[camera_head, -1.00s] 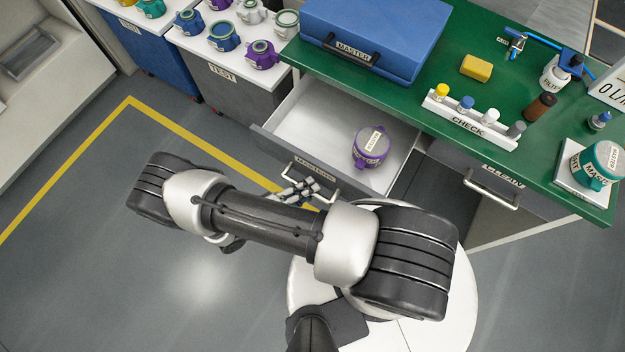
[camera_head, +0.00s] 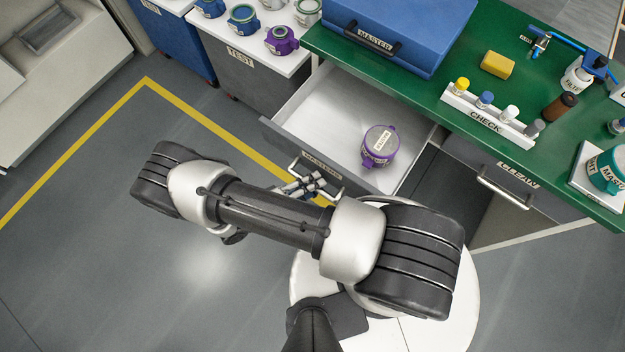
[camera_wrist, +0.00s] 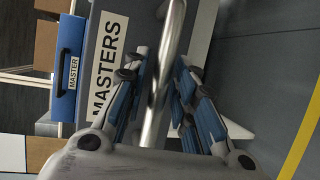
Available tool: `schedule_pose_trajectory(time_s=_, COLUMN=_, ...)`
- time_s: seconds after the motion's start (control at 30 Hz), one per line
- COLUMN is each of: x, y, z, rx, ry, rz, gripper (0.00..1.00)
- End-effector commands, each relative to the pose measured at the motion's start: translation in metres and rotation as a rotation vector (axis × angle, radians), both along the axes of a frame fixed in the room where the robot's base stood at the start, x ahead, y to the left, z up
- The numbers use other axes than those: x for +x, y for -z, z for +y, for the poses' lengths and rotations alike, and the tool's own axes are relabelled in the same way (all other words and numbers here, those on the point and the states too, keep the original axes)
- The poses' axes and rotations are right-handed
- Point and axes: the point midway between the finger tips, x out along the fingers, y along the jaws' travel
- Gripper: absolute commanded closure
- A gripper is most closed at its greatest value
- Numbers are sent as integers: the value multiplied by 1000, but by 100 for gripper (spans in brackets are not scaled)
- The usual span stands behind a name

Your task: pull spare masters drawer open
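The spare masters drawer, a grey drawer labelled MASTERS (camera_head: 322,163), stands well open under the green bench. Its label also shows large in the wrist view (camera_wrist: 107,62). A purple lidded pot (camera_head: 380,146) lies inside the drawer. The drawer's metal bar handle (camera_wrist: 172,40) passes between the blue-padded fingers of my gripper (camera_wrist: 162,75). The fingers are closed in on both sides of the bar. In the head view, my gripper (camera_head: 305,185) is at the drawer front, and my arm partly covers the area below it.
A closed CLEAN drawer (camera_head: 515,170) is to the right. A TEST cart (camera_head: 240,75) stands left. The floor in front is clear.

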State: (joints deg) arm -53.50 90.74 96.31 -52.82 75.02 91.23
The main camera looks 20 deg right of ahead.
Motion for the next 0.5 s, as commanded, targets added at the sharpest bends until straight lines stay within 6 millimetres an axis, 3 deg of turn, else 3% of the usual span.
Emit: schedule_pose_trajectory(time_s=0.5, x=-1, y=-1, z=7, rx=1, ry=-3, rz=-1, gripper=65)
